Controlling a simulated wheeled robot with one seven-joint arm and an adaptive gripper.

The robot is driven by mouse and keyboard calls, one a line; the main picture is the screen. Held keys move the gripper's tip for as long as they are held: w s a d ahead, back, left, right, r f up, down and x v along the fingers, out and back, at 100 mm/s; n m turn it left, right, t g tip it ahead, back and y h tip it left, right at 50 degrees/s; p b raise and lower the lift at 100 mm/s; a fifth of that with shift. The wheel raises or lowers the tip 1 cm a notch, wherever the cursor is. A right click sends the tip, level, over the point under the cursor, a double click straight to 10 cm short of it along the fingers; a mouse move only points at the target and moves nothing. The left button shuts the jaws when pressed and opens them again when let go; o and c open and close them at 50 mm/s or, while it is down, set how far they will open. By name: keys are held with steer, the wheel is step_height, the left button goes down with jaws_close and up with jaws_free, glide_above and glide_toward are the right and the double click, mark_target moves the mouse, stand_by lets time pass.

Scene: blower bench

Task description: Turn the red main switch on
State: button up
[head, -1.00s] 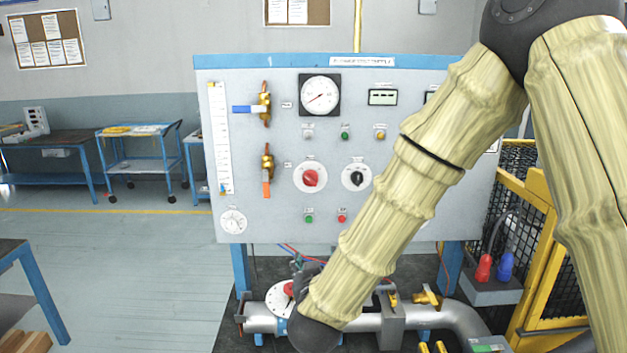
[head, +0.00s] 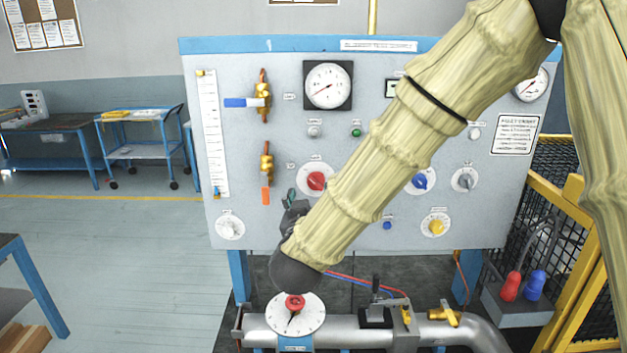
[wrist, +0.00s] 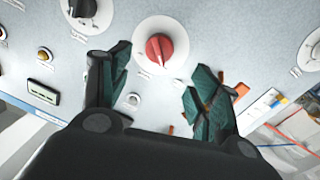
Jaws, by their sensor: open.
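The red main switch (head: 316,181) is a red knob on a white round dial on the grey panel (head: 260,215). In the wrist view the red knob (wrist: 159,48) shows at the upper middle, between and beyond the fingertips. My gripper (wrist: 155,85) is open and empty, its two green-padded fingers spread to either side of the knob's line. The fingers look apart from the knob. In the head view my gripper (head: 292,205) is just below and left of the switch, partly hidden behind my arm.
A black knob (wrist: 82,8) sits beside the red one, hidden by my arm in the head view. The orange-handled valve (head: 266,180) is left of the switch. A pipe with a red-hubbed dial (head: 295,313) runs below the panel.

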mark_target(315, 184)
steer(key=w, duration=0.2)
steer(key=w+p, duration=0.1)
steer(key=w, duration=0.1)
steer(key=w+d+p, duration=0.1)
steer(key=w, duration=0.1)
steer(key=shift+w, duration=0.2)
steer(key=shift+w+f+p, duration=0.1)
steer(key=shift+w+p, duration=0.35)
steer(key=shift+w, duration=0.35)
steer(key=c, duration=1)
